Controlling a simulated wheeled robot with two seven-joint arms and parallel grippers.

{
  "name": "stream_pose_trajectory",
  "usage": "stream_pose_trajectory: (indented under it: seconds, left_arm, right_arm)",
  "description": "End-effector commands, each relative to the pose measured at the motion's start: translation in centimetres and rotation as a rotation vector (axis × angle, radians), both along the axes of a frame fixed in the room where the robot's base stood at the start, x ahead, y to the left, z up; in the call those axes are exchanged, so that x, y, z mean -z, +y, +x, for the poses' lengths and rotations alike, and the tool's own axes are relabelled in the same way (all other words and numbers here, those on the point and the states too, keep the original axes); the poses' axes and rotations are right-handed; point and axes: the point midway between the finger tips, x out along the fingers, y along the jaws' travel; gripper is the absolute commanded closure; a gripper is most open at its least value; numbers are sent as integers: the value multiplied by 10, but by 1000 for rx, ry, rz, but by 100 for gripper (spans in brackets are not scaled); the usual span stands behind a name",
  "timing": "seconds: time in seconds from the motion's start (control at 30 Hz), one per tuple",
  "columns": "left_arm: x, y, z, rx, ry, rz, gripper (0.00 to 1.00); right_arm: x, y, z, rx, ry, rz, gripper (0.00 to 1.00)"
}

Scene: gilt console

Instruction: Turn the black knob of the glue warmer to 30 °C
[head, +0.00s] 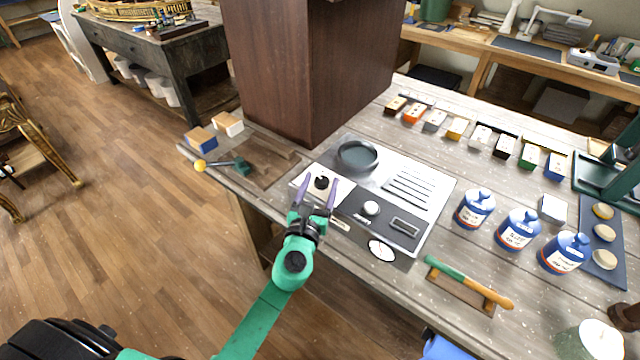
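The glue warmer (433,196) is a pale metal panel on the wooden bench, with a round dark well at its back and several slots. Its black knob (321,182) sits on a white plate at the panel's left. A white knob (371,208) and a small display (404,227) are on the dark strip in front. My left gripper (320,186) is open, its two purple fingers apart on either side of the black knob. I cannot tell whether they touch it. The knob's pointer and scale markings are too small to read. My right gripper is not in view.
A tall brown wooden block (300,70) stands behind the warmer. A white round dial (382,250) lies in front. Blue-and-white jars (517,230), a green-and-orange handled tool (470,283) and a row of small coloured blocks (504,146) occupy the right. A yellow-ended tool (222,165) lies left.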

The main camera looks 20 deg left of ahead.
Motion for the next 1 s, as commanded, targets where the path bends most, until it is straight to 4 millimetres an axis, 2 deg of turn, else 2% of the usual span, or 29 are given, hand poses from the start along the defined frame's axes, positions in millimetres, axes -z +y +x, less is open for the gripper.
stream_pose_trajectory:
  seconds: [0.3,0.43,0.57,0.9,1.0]
  left_arm:
    - [0,0,-1,1,-1,0,26]
    - [2,0,-12,1,0,0,26]
    - [4,-1,-40,2,2,0,26]
    - [6,-4,-126,3,3,0,26]
    - [4,-4,-140,2,2,1,26]
  right_arm:
    - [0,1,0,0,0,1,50]
    - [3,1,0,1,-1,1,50]
    - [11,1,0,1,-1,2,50]
    - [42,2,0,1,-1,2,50]
    - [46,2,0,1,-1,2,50]
